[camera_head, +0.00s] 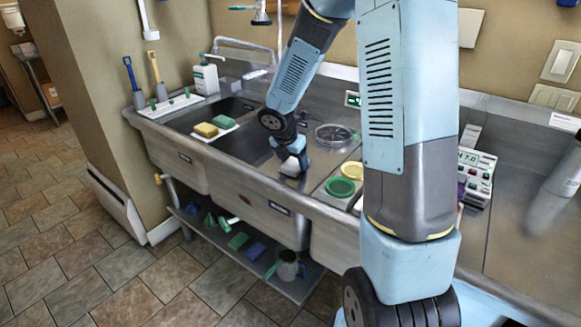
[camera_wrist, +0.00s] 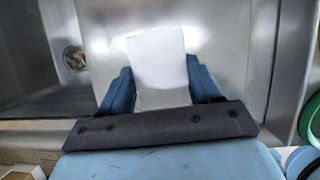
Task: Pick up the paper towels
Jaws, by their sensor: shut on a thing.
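The paper towels (camera_wrist: 158,62) show in the wrist view as a plain white block between the two blue fingers of my gripper (camera_wrist: 160,88). The fingers touch its left and right sides, and my gripper is shut on it. In the head view my gripper (camera_head: 291,160) is low over the steel sink unit, between the sponges and the round lids. The white paper towels (camera_head: 290,168) show only as a small patch there, partly hidden by my gripper. I cannot tell whether they touch the steel below.
A yellow sponge (camera_head: 206,130) and a green sponge (camera_head: 223,122) lie left of my gripper. A yellow lid (camera_head: 352,170) and a green lid (camera_head: 340,187) lie to its right. A soap bottle (camera_head: 206,78) stands at the back left. A pH meter (camera_head: 477,176) stands at the right.

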